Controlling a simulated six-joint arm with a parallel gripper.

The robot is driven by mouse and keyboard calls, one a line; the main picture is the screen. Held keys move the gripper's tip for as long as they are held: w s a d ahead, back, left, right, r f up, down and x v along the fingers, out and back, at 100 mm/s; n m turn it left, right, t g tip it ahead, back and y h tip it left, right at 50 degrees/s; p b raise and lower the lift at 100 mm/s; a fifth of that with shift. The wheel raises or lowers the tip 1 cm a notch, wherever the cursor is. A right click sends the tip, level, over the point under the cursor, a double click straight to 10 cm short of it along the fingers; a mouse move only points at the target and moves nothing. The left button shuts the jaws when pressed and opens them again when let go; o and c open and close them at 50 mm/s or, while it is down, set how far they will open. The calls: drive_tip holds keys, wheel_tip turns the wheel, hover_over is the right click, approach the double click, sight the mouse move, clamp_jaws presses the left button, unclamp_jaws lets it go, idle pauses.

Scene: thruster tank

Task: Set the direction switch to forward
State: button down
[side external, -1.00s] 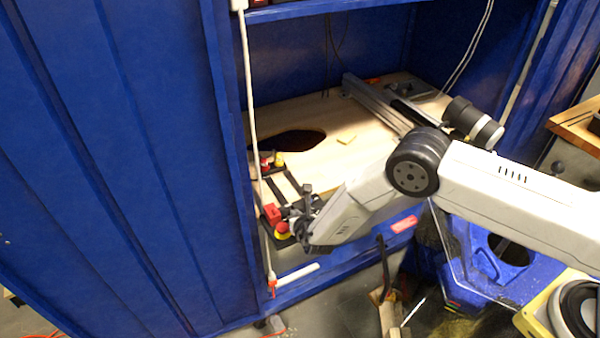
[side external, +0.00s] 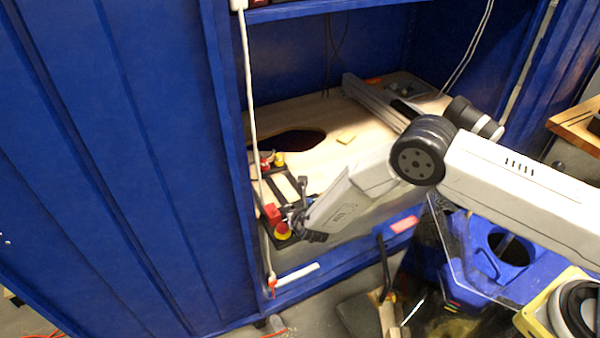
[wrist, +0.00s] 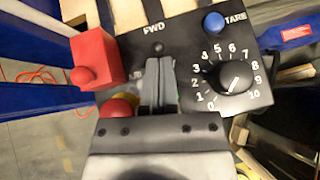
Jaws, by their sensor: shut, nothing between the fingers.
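The control panel (wrist: 185,45) fills the upper middle of the wrist view, with a white FWD label (wrist: 154,29) and a small dark round spot just below it. My gripper (wrist: 160,65) is shut and empty, its fingertips just below the FWD label. The direction switch cannot be made out; the fingers cover the panel below the label. In the side external view my gripper (side external: 296,217) is at the panel by the cabinet's front edge, and the switch is too small to tell there. I cannot tell whether the fingers touch anything.
A red box with a round knob (wrist: 95,62) stands left of the fingers, with a red button (wrist: 119,106) on yellow below it. A numbered dial (wrist: 234,78) and a blue TARE button (wrist: 213,21) lie to the right. A white cable (side external: 254,130) hangs in front of the cabinet.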

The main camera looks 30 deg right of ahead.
drive_tip(key=shift+w+r, duration=0.2)
drive_tip(key=shift+r, duration=0.05)
idle(0.4)
drive_tip(key=shift+w+r, duration=0.35)
drive_tip(key=shift+w, duration=0.1)
drive_tip(key=shift+r, duration=0.15)
drive_tip(key=shift+r, duration=0.55)
drive_tip(key=shift+s+r, duration=0.1)
drive_tip(key=shift+r, duration=0.1)
idle(0.3)
drive_tip(key=s+a+r, duration=0.1)
drive_tip(key=s+r, duration=0.3)
drive_tip(key=r, duration=0.4)
drive_tip(key=shift+a+r, duration=0.2)
drive_tip(key=shift+r, duration=0.2)
idle(0.4)
